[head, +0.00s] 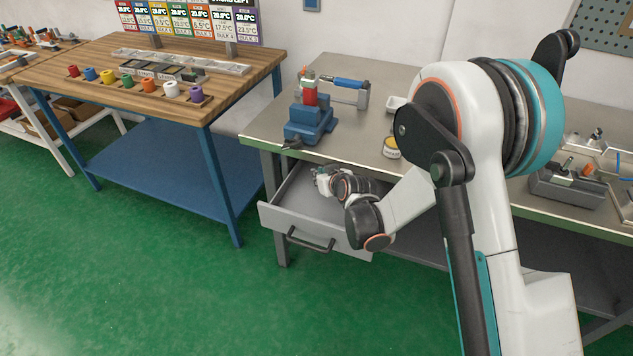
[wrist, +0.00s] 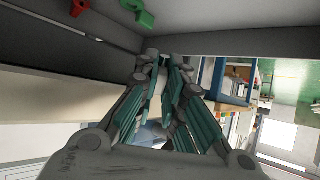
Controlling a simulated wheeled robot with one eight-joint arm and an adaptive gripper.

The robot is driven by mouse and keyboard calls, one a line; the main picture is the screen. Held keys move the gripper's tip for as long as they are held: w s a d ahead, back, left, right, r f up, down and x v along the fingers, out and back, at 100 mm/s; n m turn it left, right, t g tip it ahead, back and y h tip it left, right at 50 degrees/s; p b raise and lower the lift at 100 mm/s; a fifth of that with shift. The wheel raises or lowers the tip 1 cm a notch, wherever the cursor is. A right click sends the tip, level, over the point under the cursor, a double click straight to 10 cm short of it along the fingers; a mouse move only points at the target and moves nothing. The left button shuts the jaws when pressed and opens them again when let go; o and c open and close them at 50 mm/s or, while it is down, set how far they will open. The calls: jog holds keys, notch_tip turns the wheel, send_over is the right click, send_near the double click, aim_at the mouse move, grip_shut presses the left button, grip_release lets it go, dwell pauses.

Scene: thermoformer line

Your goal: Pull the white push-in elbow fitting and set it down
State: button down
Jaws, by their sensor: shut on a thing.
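My gripper (head: 324,180) is inside the open grey drawer (head: 306,220) under the metal bench. In the wrist view my gripper (wrist: 163,66) has its teal-padded fingers drawn together at the tips. A small pale piece shows between them, and I take it to be the white elbow fitting (wrist: 159,82). The fingers cover most of it, and its elbow shape cannot be made out. I cannot tell whether it touches the drawer.
A red piece (wrist: 78,7) and a green piece (wrist: 136,12) show at the top of the wrist view. A blue vise (head: 310,124) and a small yellow-labelled tin (head: 391,148) stand on the bench. A wooden table (head: 110,75) is at left. Green floor lies clear in front.

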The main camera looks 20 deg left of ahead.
jog(key=shift+w+a+f+b, duration=0.1)
jog(key=shift+a+f+b, duration=0.35)
jog(key=shift+f, duration=0.7)
jog(key=shift+a+f+b, duration=0.1)
jog(key=shift+f+b, duration=0.5)
jog(key=shift+f, duration=0.6)
jog(key=shift+w+a+f+b, duration=0.1)
jog(key=shift+a+f+b, duration=0.35)
jog(key=shift+f, duration=0.7)
jog(key=shift+d, duration=0.15)
jog(key=c, duration=1.6)
grip_release()
jog(key=shift+s+d+r, duration=0.1)
jog(key=shift+v, duration=3.85)
